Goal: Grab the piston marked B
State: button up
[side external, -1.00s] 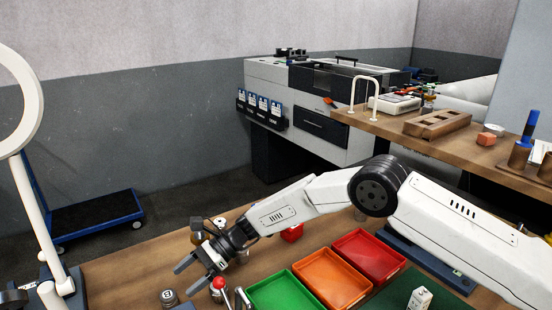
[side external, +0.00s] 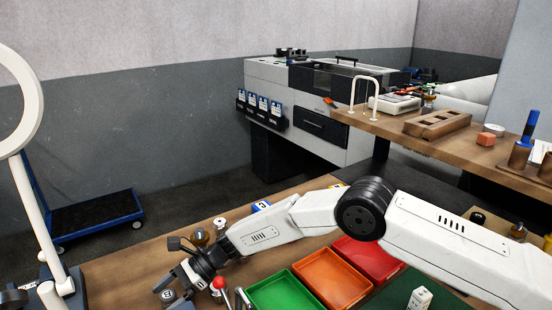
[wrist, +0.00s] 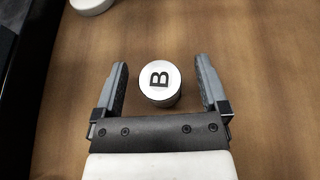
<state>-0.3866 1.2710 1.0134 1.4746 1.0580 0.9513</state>
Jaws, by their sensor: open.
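The piston marked B (wrist: 159,83) stands on the wooden table in the wrist view, a short cylinder with a pale top and a black letter B. My gripper (wrist: 160,78) is open, with one finger on each side of the piston and a gap to each. The piston (side external: 168,296) also shows in the side external view at the front left of the table, close to my gripper (side external: 172,289), partly hidden by it.
A red-knobbed lever (side external: 219,283) stands close right of my gripper. Green (side external: 285,295), orange (side external: 328,277) and red (side external: 368,258) trays lie further right. A pale round object (wrist: 92,4) sits at the wrist view's top left. The wood around the piston is clear.

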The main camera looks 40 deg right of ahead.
aim_at(167, 295)
jog(key=shift+c, duration=0.3)
grip_shut()
jog(key=shift+r, duration=0.15)
jog(key=shift+r, duration=4.9)
